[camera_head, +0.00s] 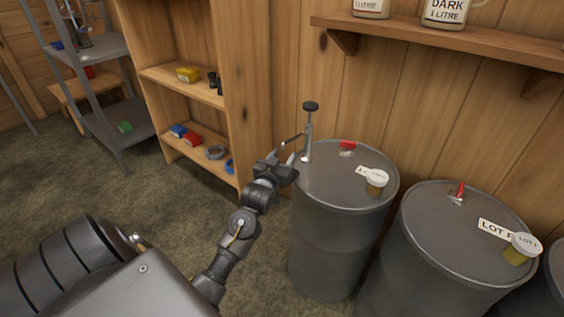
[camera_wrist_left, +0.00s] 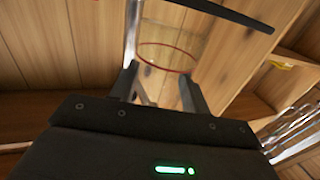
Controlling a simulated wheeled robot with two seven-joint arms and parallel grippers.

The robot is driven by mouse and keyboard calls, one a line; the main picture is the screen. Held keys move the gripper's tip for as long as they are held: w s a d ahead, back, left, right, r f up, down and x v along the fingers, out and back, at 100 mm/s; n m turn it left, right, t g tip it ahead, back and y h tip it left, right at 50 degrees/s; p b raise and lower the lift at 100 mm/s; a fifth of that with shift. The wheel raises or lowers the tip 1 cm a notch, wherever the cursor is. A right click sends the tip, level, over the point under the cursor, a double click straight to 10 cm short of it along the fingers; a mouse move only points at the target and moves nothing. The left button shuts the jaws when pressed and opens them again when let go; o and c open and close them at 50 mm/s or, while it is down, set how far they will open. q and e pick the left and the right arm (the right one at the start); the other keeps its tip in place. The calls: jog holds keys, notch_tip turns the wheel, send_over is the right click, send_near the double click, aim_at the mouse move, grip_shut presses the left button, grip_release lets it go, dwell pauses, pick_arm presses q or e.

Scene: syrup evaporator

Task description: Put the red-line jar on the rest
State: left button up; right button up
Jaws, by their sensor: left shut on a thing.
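I cannot pick out the rest with certainty. My right gripper is out of view.
The nearest drum (camera_head: 336,220) carries a small amber jar with a white lid (camera_head: 376,181) and a red piece. A second drum (camera_head: 450,265) stands to its right. A wooden shelf unit (camera_head: 232,100) is behind my gripper. A wall shelf (camera_head: 420,35) holds labelled jars.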

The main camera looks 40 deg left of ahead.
pick_arm(q)
jog(key=shift+s+f, duration=0.15)
jog(key=shift+f, duration=0.45)
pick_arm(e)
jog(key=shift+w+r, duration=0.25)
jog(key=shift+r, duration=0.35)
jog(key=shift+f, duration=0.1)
pick_arm(q)
jog(key=o, duration=1)
jog(key=shift+d+f, duration=0.1)
jog(key=shift+f, duration=0.05)
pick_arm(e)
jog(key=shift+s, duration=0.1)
